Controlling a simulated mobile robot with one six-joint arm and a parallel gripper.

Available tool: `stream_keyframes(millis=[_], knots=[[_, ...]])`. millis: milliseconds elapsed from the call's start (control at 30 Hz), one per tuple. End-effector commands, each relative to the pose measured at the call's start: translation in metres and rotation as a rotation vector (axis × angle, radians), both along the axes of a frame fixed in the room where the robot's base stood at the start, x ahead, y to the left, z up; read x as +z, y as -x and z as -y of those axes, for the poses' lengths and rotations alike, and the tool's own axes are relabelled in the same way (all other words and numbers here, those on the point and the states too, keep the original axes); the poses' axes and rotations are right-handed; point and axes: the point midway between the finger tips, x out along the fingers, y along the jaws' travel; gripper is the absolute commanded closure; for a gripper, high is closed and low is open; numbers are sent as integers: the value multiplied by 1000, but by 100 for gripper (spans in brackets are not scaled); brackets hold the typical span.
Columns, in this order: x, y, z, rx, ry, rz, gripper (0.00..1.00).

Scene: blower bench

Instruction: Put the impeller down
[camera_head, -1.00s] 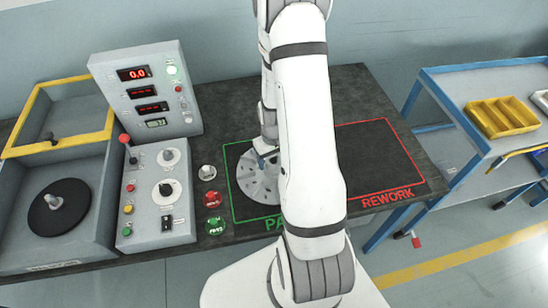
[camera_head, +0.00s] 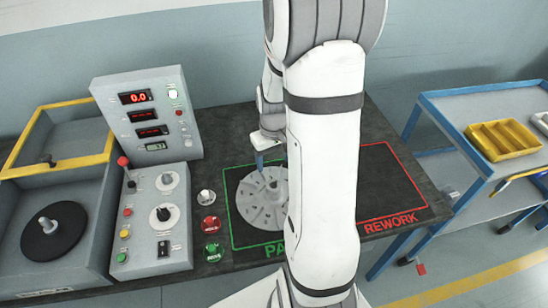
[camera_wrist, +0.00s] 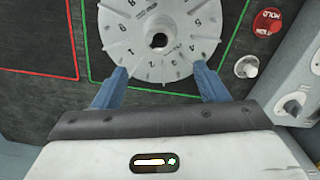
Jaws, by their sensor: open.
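The impeller (camera_head: 264,199) is a pale grey disc with a central hub, lying flat on the bench inside the green PASS outline (camera_head: 229,212). In the wrist view the impeller (camera_wrist: 165,62) shows numbers around its rim and a dark central bore. My gripper (camera_wrist: 161,80) is open, its two blue fingers apart and pointing toward the near rim. In the head view my gripper (camera_head: 270,163) is just above and behind the impeller, clear of the hub. My arm hides the impeller's right edge.
The red REWORK outline (camera_head: 385,222) to the right is empty. At left stand a control box (camera_head: 151,220), a display panel (camera_head: 150,117) and a test chamber with a black disc (camera_head: 54,230). Several buttons (camera_head: 210,224) line the green outline's left side. A blue cart (camera_head: 470,130) stands at right.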

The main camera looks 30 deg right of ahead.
Motion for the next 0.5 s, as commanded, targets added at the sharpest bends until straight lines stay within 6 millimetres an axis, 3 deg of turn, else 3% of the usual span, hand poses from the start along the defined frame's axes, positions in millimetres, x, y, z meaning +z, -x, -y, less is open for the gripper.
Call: stream_keyframes(millis=[167,333,500], knots=[[20,2,-7,4,5,18,33],[67,18,-37,11,21,81,33],[117,50,-74,17,28,159,33]])
